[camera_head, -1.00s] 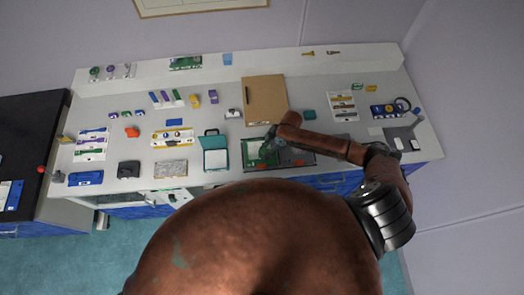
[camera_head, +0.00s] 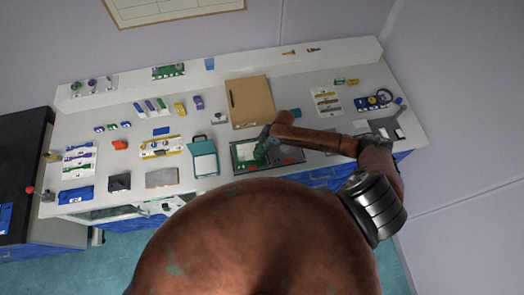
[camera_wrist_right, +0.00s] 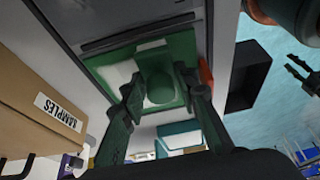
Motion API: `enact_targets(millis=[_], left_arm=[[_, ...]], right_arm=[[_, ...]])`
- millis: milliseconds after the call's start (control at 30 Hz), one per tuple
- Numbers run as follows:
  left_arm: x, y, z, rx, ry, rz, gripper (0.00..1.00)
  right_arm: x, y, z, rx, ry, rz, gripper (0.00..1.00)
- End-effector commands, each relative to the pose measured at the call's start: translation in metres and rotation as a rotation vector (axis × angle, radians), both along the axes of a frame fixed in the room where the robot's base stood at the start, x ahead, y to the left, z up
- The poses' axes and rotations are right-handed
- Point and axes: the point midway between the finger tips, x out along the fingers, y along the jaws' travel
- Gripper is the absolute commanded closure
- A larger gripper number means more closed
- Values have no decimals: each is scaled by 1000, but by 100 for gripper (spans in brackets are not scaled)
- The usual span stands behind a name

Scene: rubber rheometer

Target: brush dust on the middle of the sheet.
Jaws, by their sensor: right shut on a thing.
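My right gripper (camera_head: 263,146) is over the green mat (camera_head: 237,162) at the bench's front edge. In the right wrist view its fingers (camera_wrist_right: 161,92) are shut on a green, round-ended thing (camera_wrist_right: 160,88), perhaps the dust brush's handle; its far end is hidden. The green mat (camera_wrist_right: 182,47) lies beyond it, with a white sheet (camera_wrist_right: 112,75) on it, partly covered by the held thing and fingers. I cannot tell whether the held thing touches the sheet.
A brown box (camera_head: 250,104) stands behind the mat; its "SAMPLES" label (camera_wrist_right: 58,113) shows in the wrist view. A teal case (camera_head: 204,161) stands left of the mat. A dark panel (camera_head: 288,156) lies to its right. Several small items are spread on the bench.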

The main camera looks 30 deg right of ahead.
Motion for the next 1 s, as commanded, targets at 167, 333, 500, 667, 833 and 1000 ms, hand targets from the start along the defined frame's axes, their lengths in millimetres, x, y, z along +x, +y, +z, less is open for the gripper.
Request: enact_targets(millis=[167,333,500,667,833,1000], left_arm=[[0,0,3,0,0,0,60],[0,0,3,0,0,0,60],[0,0,3,0,0,0,60],[0,0,4,0,0,0,60],[0,0,3,0,0,0,60],[0,0,3,0,0,0,60]], right_arm=[[5,17,2,2,-1,2,91],[8,25,3,2,-2,1,91],[10,30,2,2,-3,0,91],[13,43,2,2,-3,1,91],[17,57,1,3,-3,1,91],[19,63,1,1,-3,0,91]])
